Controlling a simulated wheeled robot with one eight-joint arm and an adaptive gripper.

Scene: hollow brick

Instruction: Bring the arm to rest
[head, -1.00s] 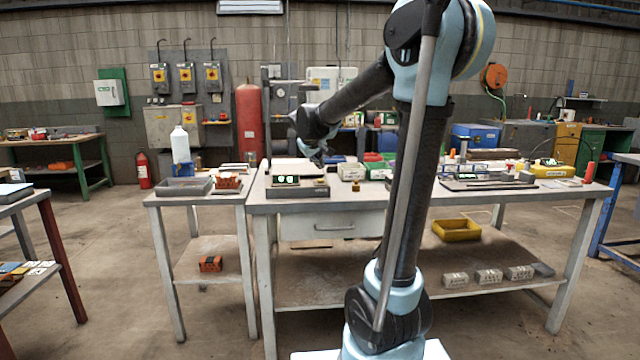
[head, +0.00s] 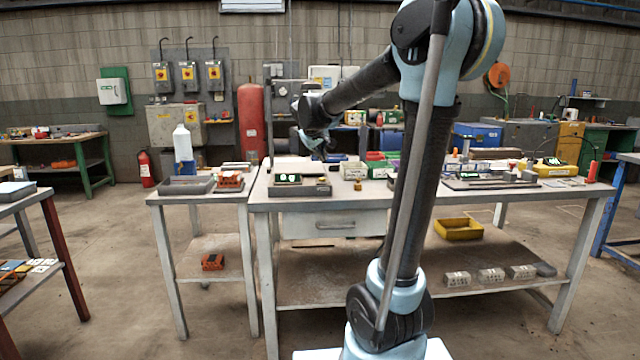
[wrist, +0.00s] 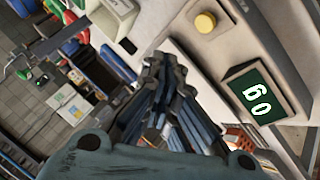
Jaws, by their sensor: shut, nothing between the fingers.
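My gripper (head: 322,152) is above the back left part of the main workbench (head: 340,204), held clear of the tabletop. In the wrist view my gripper (wrist: 165,75) has its dark fingers closed together with nothing between them. A scale with a green display (head: 288,178) stands on the bench just left of and below the gripper. In the wrist view the green display (wrist: 257,104) is at the right, with a round yellow knob (wrist: 205,22) above it. My arm reaches over from the right of the head view.
A side table (head: 200,196) at the left holds a grey tray (head: 187,186), a white bottle (head: 182,145) and an orange block (head: 229,180). A yellow bin (head: 458,229) is on the lower shelf.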

